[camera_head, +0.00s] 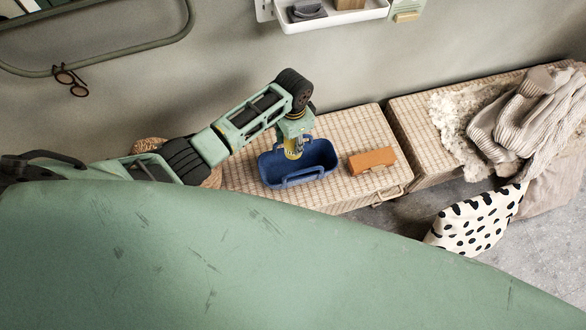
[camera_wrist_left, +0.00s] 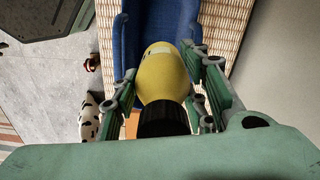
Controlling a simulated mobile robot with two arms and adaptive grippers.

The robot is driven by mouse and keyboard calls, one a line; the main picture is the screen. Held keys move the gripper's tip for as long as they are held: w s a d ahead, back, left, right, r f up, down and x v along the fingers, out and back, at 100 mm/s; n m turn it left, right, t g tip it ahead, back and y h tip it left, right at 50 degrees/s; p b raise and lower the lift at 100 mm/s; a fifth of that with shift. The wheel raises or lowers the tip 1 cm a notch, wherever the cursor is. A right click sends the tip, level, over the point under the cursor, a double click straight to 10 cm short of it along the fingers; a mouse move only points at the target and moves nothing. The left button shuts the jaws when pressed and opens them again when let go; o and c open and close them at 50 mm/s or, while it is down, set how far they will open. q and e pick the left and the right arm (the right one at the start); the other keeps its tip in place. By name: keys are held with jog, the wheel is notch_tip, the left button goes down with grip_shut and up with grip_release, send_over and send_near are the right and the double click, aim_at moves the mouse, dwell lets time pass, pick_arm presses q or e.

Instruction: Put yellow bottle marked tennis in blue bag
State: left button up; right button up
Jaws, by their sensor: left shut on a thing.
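The blue bag (camera_head: 313,163) stands open on a wicker bench, its handle toward the front. My left gripper (camera_head: 294,145) points down over the bag's left part and is shut on the yellow bottle (camera_head: 293,152). In the left wrist view the yellow bottle (camera_wrist_left: 163,78) sits between the fingers, its black cap toward my wrist, with the blue bag (camera_wrist_left: 158,22) behind it. The bottle's marking cannot be read. Whether the bottle touches the bag's bottom cannot be told. My right gripper is not in view.
An orange-brown case (camera_head: 372,160) lies right of the bag on the wicker bench (camera_head: 350,125). Gloves and knitwear (camera_head: 530,110) lie on the right bench. A spotted cloth bag (camera_head: 475,222) hangs at its front. A white wall shelf (camera_head: 330,17) is above.

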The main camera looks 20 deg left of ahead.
pick_arm(q)
jog(key=o, duration=1.3)
jog(key=shift+r, duration=0.1)
notch_tip(320, 180, up, 12)
jog(key=shift+f, duration=0.1)
